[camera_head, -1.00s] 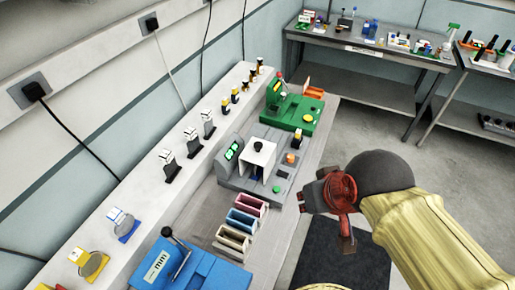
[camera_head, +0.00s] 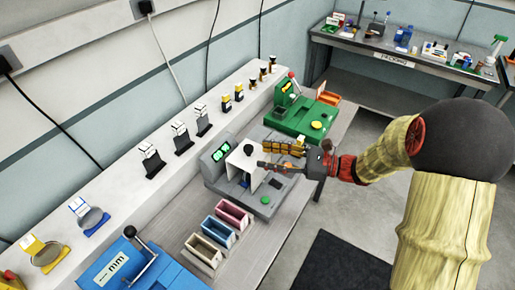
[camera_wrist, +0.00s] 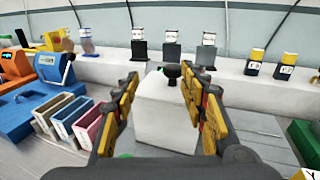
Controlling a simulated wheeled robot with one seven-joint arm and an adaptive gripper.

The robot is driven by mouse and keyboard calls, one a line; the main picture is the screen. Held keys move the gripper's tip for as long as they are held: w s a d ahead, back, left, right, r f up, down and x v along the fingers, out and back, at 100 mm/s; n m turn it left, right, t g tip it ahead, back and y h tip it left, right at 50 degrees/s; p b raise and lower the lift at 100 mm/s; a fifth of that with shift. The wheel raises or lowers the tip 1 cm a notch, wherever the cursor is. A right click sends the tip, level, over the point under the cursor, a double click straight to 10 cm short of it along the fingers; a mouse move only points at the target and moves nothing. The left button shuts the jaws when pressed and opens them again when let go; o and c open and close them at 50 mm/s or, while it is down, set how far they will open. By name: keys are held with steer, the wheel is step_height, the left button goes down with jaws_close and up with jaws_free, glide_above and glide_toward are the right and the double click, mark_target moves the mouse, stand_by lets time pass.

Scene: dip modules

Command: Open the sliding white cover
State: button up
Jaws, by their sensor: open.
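The white cover (camera_head: 240,162) is a box-like hood with a black knob (camera_head: 248,149) on top. It stands on the grey machine (camera_head: 213,175), which has a green display. My gripper (camera_head: 262,157) is open, with its fingers pointing left at the cover. In the wrist view the cover (camera_wrist: 165,118) fills the space between my two fingers (camera_wrist: 160,98), and the knob (camera_wrist: 172,71) shows above it. I cannot tell whether either finger touches the cover. My gripper hides part of the machine's right side.
A green machine (camera_head: 299,116) stands behind the grey one. Pink, blue and tan bins (camera_head: 204,250) and a blue machine (camera_head: 150,267) are in front. Several small devices line the white ledge (camera_head: 135,190) along the wall.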

mark_target(249, 147)
steer(key=shift+m+t, duration=0.5)
steer(key=w+a, duration=0.1)
steer(key=a, duration=0.1)
steer(key=w+a+b, duration=0.1)
steer(key=w+a, duration=0.1)
steer(key=w+a+b, duration=0.1)
steer(key=a, duration=0.1)
steer(key=shift+w+f, duration=0.25)
steer(key=shift+c, duration=0.7)
jaws_close()
